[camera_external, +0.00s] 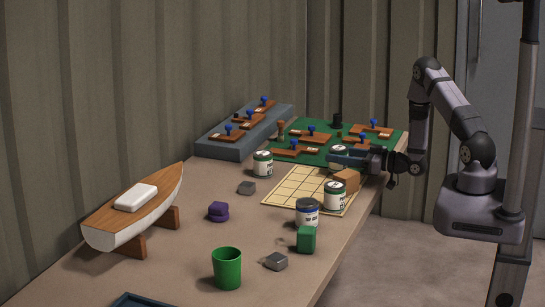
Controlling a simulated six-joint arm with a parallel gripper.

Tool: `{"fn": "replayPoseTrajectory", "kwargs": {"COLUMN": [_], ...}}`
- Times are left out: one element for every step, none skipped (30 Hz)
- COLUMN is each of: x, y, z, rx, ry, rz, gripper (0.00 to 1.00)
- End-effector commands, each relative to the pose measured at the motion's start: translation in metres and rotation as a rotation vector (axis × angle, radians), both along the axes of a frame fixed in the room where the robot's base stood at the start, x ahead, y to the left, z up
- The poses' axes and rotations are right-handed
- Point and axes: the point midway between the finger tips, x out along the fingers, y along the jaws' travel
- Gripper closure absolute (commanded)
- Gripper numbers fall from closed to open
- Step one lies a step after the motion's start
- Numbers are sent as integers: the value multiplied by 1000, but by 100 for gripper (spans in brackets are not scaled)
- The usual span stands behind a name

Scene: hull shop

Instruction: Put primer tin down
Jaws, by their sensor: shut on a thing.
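My gripper (335,158) reaches in from the right and is shut on a primer tin (338,149), a white tin with a green rim. The fingers hide part of it. The held tin is over the area where the green mat meets the far end of the cream grid board (285,191); I cannot tell whether its base touches anything. Another green-rimmed tin (263,164) stands at the board's far left corner. A similar tin (335,196) stands on the board's right part, beside a tan-brown block (347,179) just below my gripper.
A blue-rimmed tin (307,212), green block (306,239), green cup (227,268), purple piece (218,211) and grey pieces (276,261) stand nearer. A model hull (135,210) is left. Clamped wooden pieces fill the green mat (335,130) and grey step (215,146). The board's left part is clear.

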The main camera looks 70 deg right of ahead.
Motion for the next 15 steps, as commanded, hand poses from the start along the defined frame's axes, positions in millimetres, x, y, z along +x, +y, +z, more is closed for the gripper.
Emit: {"fn": "replayPoseTrajectory", "kwargs": {"x": [0,0,0,0,0,0,0,0,0,0,0,0,0,0,0], "y": [0,0,0,0,0,0,0,0,0,0,0,0,0,0,0], "z": [-3,-5,-7,-8,-9,-10,-10,-10,-10,-10,-10,-10,-10,-11,-12], "rx": [1,0,-1,-1,-1,-2,-2,-2,-2,-2,-2,-2,-2,-2,-2], "ry": [-2,-3,-4,-4,-4,-4,-4,-4,-4,-4,-4,-4,-4,-4,-4], "rz": [0,0,0,0,0,0,0,0,0,0,0,0,0,0,0], "gripper": [84,84,84,84,84,84,84,84,84,84,84,84,84,84,84]}}
